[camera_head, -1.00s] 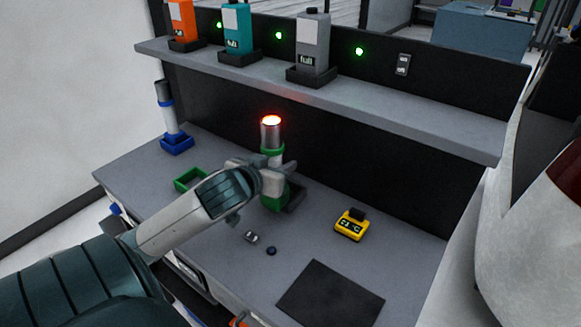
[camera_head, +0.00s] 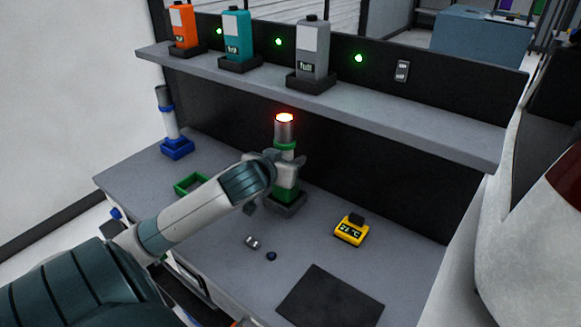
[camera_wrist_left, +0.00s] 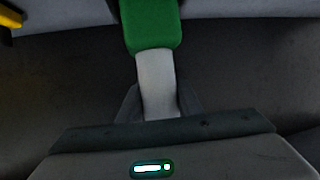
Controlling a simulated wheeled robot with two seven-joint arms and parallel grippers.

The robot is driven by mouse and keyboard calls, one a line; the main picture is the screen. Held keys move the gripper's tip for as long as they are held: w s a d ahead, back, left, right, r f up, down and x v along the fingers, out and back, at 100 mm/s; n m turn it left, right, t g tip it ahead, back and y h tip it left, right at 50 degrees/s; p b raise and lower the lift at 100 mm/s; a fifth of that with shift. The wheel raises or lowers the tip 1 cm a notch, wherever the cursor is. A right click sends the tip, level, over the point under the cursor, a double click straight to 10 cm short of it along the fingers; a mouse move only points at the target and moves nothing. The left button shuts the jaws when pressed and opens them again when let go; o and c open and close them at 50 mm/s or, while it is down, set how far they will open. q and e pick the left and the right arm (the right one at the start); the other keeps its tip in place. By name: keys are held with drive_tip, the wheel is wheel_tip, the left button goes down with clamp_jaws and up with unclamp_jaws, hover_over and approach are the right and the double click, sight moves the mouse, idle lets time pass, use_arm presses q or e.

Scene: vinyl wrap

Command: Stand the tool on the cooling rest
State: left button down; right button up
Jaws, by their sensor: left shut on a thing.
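The tool (camera_head: 284,133) is an upright grey and white cylinder with a green band, a green lower end and a glowing red-orange top. My left gripper (camera_head: 284,166) is shut around its white middle. In the left wrist view, the white handle (camera_wrist_left: 157,80) and green end (camera_wrist_left: 150,25) run out from between the jaws. A dark square base (camera_head: 290,208) is directly under the tool; I cannot tell whether the two touch. An empty green square frame (camera_head: 190,184) lies to the left. Which one is the cooling rest is not marked. My right gripper is out of view.
A similar blue-banded tool (camera_head: 168,118) stands in a blue holder (camera_head: 177,147) at back left. A yellow meter (camera_head: 351,230), small metal parts (camera_head: 252,242) and a dark mat (camera_head: 330,297) lie in front and right. A shelf (camera_head: 400,115) with bottles overhangs behind.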

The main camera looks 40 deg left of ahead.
use_arm(q)
wheel_tip(320, 180, down, 2)
drive_tip(key=shift+f, duration=0.25)
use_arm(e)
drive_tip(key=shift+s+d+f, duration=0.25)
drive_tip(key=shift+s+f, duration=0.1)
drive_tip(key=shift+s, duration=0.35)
